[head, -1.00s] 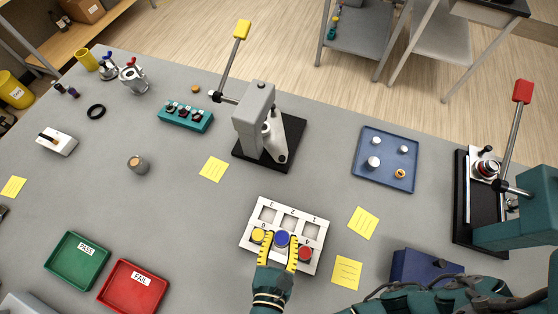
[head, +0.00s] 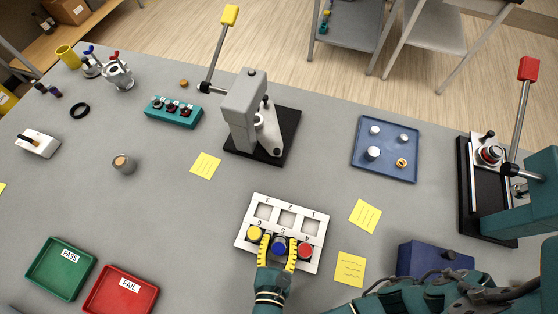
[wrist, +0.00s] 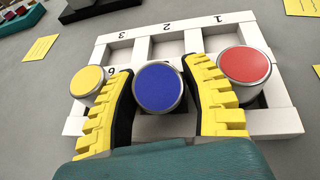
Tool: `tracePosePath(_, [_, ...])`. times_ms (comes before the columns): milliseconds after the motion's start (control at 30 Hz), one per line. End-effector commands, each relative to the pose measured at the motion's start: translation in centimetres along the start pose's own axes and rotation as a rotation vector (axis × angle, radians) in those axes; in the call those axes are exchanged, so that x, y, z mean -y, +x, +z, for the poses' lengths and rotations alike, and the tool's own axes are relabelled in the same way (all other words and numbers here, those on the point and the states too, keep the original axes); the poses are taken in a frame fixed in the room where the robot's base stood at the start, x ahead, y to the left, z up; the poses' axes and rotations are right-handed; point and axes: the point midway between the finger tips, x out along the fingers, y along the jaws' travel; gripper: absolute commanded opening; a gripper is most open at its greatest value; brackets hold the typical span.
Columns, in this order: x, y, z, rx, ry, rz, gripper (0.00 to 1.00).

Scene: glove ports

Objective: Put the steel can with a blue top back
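The steel can with a blue top (head: 279,249) is upright at the slot marked 5 in the near row of a white numbered rack (head: 312,228). In the wrist view the blue top (wrist: 159,88) is level with the red top beside it. My gripper (head: 278,238) has one yellow finger on each side of the can. In the wrist view the gripper (wrist: 160,70) shows very little space between pads and can, and I cannot tell whether they touch. The can's lower part is hidden.
A yellow-topped can (head: 254,233) and a red-topped can (head: 306,250) stand close on either side in the rack. The far slots look empty. Yellow notes (head: 365,216) lie to the right. A lever press (head: 250,125) stands behind, and a blue box (head: 425,258) sits at right.

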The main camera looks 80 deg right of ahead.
Motion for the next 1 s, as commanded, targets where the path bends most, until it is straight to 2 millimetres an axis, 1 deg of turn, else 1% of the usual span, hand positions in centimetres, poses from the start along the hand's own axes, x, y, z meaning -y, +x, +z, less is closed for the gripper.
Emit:
tracePosePath(267, [0.0, -0.1, 0.1, 0.001, 0.002, 0.001, 0.47])
tracePosePath(400, [-0.1, -0.6, 0.5, 0.001, 0.000, 0.002, 0.47])
tracePosePath(467, [-0.2, -1.2, 0.7, 0.001, -0.001, 0.003, 0.47])
tracePosePath(600, [-0.1, -3.2, 1.2, 0.003, -0.003, 0.005, 0.47])
tracePosePath(833, [-0.1, -5.5, 1.3, 0.003, -0.001, 0.004, 0.47])
tracePosePath(1000, [-0.1, -8.2, 1.2, 0.002, 0.000, 0.005, 0.47])
